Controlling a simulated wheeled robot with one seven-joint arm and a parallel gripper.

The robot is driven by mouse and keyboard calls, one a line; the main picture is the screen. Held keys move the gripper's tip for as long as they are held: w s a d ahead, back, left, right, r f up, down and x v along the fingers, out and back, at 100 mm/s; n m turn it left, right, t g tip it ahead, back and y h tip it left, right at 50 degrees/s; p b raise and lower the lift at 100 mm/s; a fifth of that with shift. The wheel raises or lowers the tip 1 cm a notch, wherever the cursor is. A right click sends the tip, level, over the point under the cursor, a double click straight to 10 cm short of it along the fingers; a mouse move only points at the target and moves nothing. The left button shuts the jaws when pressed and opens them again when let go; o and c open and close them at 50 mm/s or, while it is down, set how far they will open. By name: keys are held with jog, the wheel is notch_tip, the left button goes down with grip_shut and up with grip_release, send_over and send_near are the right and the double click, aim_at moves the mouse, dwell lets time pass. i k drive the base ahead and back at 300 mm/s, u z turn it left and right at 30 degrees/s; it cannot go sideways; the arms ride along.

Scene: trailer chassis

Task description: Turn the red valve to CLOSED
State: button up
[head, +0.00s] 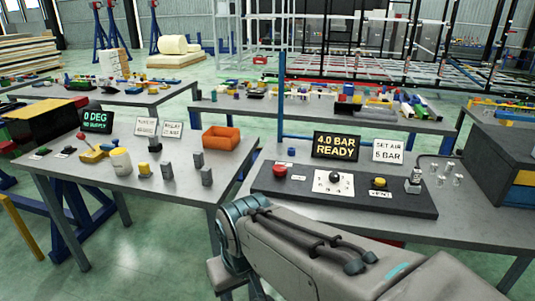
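I cannot clearly make out a red valve or a CLOSED mark in the head view. On the left table (120,182), a small yellow fitting with a red-tipped lever (92,152) sits below a dark display (97,121) reading "0 DEG"; its second line is too small to read. On the right bench, a round red knob or button (280,172) stands on a dark panel (345,200); I cannot tell which kind it is. My arm crosses the lower right in front of the bench. My gripper is not visible.
The panel also carries a black-knobbed control (334,178) and a yellow button (380,183). Behind are a "4.0 BAR READY" display (336,146) and a "SET AIR 5 BAR" sign (388,151). An orange bin (221,138) and grey blocks stand on the left table. Floor shows between the tables.

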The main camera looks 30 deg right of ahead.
aim_at(279, 169)
jog(key=z, duration=0.95)
jog(key=i, duration=0.85)
jog(key=z, duration=0.95)
